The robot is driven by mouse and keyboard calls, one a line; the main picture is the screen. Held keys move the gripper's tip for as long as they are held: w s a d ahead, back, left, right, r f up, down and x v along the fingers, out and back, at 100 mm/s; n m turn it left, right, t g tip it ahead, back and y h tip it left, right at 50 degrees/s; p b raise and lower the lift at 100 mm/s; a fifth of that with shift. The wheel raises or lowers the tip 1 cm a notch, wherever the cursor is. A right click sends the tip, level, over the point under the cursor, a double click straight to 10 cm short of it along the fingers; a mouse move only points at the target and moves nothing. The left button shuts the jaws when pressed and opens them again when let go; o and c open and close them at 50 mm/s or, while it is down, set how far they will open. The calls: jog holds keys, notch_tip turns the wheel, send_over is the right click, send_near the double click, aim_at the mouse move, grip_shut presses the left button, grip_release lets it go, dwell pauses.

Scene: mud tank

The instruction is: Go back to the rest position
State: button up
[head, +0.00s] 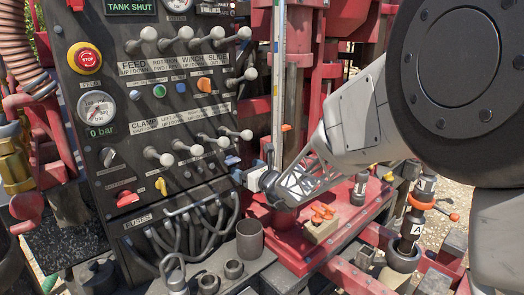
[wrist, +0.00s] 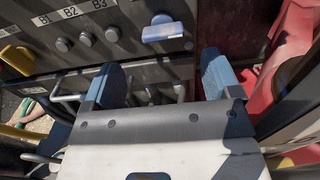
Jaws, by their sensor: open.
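My gripper (head: 248,170) is in front of the lower right edge of the dark control panel (head: 120,205) in the head view. In the wrist view my gripper (wrist: 164,82) shows two blue fingertips held well apart, with nothing between them. The panel (wrist: 100,55) fills the upper part of that view, with labels B1, B2 and B3 above several grey knobs. A pale blue handle (wrist: 162,31) on the panel lies just beyond the fingers, apart from them. Cables and pipes show behind the gap.
Levers (head: 205,140), a red stop button (head: 86,59) and a gauge reading 0 bar (head: 97,108) are on the panel. A grey cup (head: 250,239) stands below the gripper. A red deck (head: 330,238) and a vertical rail (head: 278,85) lie close by on the right.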

jog(key=s+d+r+n+g+h, duration=0.1)
jog(key=s+d+r+n+g, duration=0.15)
jog(key=s+n, duration=0.35)
jog(key=s+d+r+n+g, duration=0.1)
jog(key=s+d+n+g, duration=0.2)
jog(key=s, duration=0.5)
jog(key=s+d+r+n+g+h, duration=0.1)
jog(key=s+d+r+n+g, duration=0.15)
jog(key=s+n, duration=0.4)
jog(key=s+d+f+n+g+h, duration=0.1)
jog(key=s+d+n+h, duration=0.4)
jog(key=s+d, duration=0.5)
jog(key=s+d+f+n+g+h, duration=0.1)
jog(key=s+d+f+n+h, duration=0.1)
jog(key=s+d+n+h, duration=0.4)
jog(key=s+d, duration=0.4)
jog(key=s, duration=0.5)
jog(key=shift+d+f, duration=0.15)
jog(key=shift+f, duration=0.15)
